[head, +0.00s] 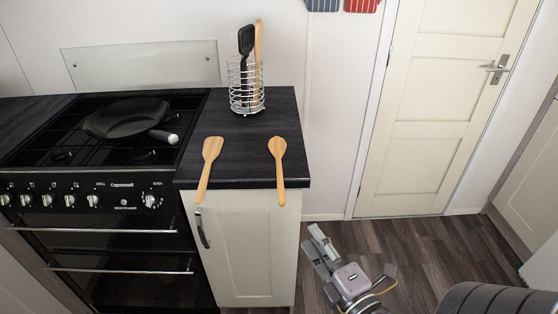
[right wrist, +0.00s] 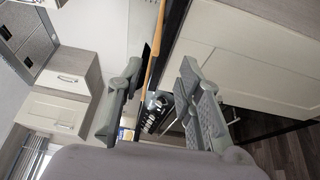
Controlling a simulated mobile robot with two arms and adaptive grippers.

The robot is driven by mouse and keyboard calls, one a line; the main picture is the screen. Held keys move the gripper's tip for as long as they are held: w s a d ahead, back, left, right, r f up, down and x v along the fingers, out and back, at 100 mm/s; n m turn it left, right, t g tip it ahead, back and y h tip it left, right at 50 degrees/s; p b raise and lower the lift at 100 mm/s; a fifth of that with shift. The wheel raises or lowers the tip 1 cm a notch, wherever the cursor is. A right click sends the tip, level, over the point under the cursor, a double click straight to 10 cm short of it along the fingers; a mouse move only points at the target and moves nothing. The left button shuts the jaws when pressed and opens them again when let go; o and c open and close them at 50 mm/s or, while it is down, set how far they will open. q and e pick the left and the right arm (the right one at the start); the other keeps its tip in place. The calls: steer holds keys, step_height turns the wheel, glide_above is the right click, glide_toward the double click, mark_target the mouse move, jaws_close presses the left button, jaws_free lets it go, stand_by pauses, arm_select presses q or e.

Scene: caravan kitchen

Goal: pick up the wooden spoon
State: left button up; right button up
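Two light wooden utensils lie on the dark worktop in the head view, a left one (head: 211,152) and a right one (head: 278,158). Both have their heads toward the back and their handles jutting over the front edge. My right gripper (head: 320,246) is low, to the right of the cabinet and apart from both utensils. In the right wrist view its two fingers are spread, with nothing held between them. A wooden handle (right wrist: 157,48) shows beyond the fingertips there, beside the dark worktop edge. My left gripper is not in view.
A wire holder (head: 246,88) with a black utensil and a wooden one stands at the back of the worktop (head: 240,172). The stove (head: 100,145) with a black pan (head: 125,117) is to the left. Open floor and a door (head: 440,110) lie to the right.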

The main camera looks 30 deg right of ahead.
steer(key=p, duration=0.2)
glide_toward(281, 187)
steer(key=w, duration=0.8)
steer(key=w+d+p, duration=0.1)
steer(key=w, duration=0.1)
steer(key=shift+f, duration=0.3)
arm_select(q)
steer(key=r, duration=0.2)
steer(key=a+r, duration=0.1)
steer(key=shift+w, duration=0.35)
arm_select(e)
steer(key=shift+s, duration=0.1)
steer(key=shift+c, duration=0.4)
jaws_close()
